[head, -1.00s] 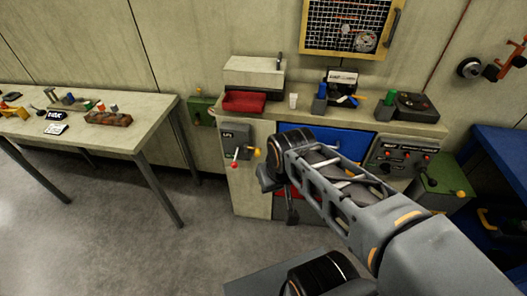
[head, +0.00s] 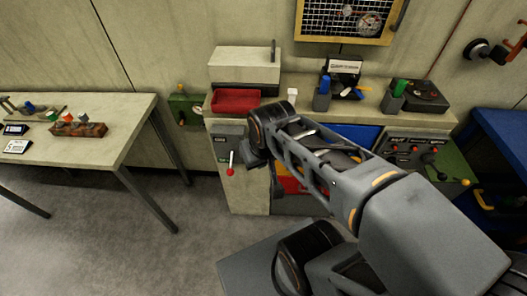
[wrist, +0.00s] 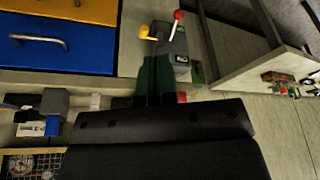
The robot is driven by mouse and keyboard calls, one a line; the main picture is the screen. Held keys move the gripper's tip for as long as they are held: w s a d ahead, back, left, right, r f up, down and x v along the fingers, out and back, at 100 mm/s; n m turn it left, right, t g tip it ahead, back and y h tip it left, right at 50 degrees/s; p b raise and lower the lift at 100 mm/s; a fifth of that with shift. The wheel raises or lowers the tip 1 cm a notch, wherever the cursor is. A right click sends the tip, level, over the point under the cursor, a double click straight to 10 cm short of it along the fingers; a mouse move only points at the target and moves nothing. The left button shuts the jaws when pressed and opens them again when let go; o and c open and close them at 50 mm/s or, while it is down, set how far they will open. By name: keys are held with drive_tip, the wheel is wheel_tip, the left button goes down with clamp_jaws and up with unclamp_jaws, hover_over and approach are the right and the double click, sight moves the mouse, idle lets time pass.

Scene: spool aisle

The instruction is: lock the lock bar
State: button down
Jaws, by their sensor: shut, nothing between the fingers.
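A grey box (head: 228,150) with a small label sits on the left front of the counter cabinet. A lever with a red ball end (head: 230,172) hangs from it. In the wrist view the box (wrist: 172,45) carries the red-ended lever (wrist: 178,16) and a yellow-ended bar (wrist: 146,32); I cannot tell for sure that this bar is the lock bar. My gripper (head: 277,190) points down just right of the box in the head view. It is shut and empty; in the wrist view its dark fingers (wrist: 156,72) are by the box, contact unclear. My arm hides the yellow end in the head view.
A blue drawer (head: 365,137) is partly behind my arm. A red tray (head: 235,101) lies on the counter. A green box (head: 186,112) is on the wall at left. The workbench (head: 130,125) stands left, with open floor before it.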

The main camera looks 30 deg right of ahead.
drive_tip(key=w+d+f+m+y+b, duration=0.1)
drive_tip(key=w+d+f+m+y, duration=0.1)
drive_tip(key=d+m, duration=0.4)
drive_tip(key=w+d+f+m+y+b, duration=0.1)
drive_tip(key=w+d+f+m, duration=0.4)
drive_tip(key=m, duration=0.5)
drive_tip(key=w+d+f+m+y+b, duration=0.1)
drive_tip(key=w+d+f+m+y, duration=0.2)
drive_tip(key=d+f+m, duration=0.3)
drive_tip(key=shift+w+d+f+m+y+b, duration=0.15)
drive_tip(key=shift+w+d+m+y+b, duration=0.25)
drive_tip(key=shift+w+d+m, duration=0.5)
drive_tip(key=shift+s+a, duration=0.15)
drive_tip(key=shift+a, duration=0.05)
drive_tip(key=w+a+r+x, duration=0.1)
drive_tip(key=x, duration=1.2)
drive_tip(key=shift+a+r, duration=0.35)
drive_tip(key=shift+a, duration=0.1)
drive_tip(key=shift+w, duration=0.1)
